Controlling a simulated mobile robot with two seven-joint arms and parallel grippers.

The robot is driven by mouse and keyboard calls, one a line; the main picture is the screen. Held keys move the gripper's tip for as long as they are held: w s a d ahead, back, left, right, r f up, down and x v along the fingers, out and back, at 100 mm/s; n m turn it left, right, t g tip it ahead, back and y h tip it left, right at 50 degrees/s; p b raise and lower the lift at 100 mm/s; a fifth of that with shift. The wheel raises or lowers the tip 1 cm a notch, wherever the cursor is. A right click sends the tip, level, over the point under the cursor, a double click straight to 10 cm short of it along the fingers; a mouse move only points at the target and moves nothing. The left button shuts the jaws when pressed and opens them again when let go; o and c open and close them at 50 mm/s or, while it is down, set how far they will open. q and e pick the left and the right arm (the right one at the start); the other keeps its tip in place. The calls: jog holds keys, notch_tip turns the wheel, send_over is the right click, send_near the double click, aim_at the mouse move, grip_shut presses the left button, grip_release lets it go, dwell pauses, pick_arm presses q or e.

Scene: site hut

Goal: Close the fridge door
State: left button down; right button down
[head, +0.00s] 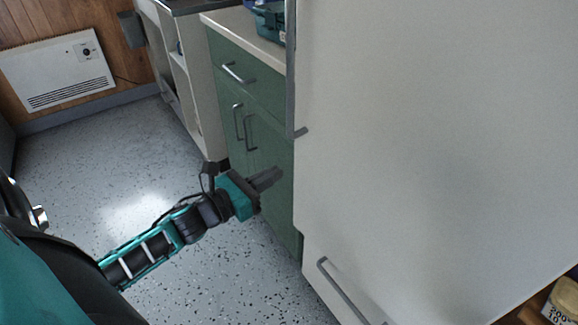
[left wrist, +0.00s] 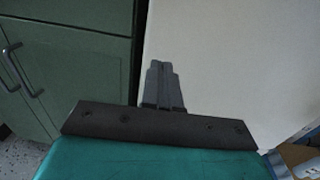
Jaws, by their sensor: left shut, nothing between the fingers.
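The fridge is the big white unit on the right of the head view; its upper door (head: 430,130) fills much of the picture. A long grey handle (head: 291,70) runs along the door's left edge. The pictures do not clearly show how far the door stands from the fridge body. My left gripper (head: 278,174) is shut and empty, just left of the door's edge and in front of the green cabinet. In the left wrist view its fingers (left wrist: 162,82) overlap the white panel (left wrist: 225,65); contact cannot be told. My right gripper is not in view.
A lower white front with a grey handle (head: 345,290) sits below the door. Green cabinets (head: 262,150) with a pale countertop (head: 240,24) stand to the left. A wall heater (head: 60,72) is at the far left. A labelled container (head: 565,300) is at the lower right. Speckled floor (head: 100,180) is clear.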

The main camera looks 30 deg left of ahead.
aim_at(300, 159)
pick_arm(q)
jog(key=x, duration=0.4)
jog(key=shift+w+b, duration=0.15)
jog(key=shift+b, duration=0.15)
jog(key=shift+w+d, duration=0.2)
jog(key=shift+w, duration=0.45)
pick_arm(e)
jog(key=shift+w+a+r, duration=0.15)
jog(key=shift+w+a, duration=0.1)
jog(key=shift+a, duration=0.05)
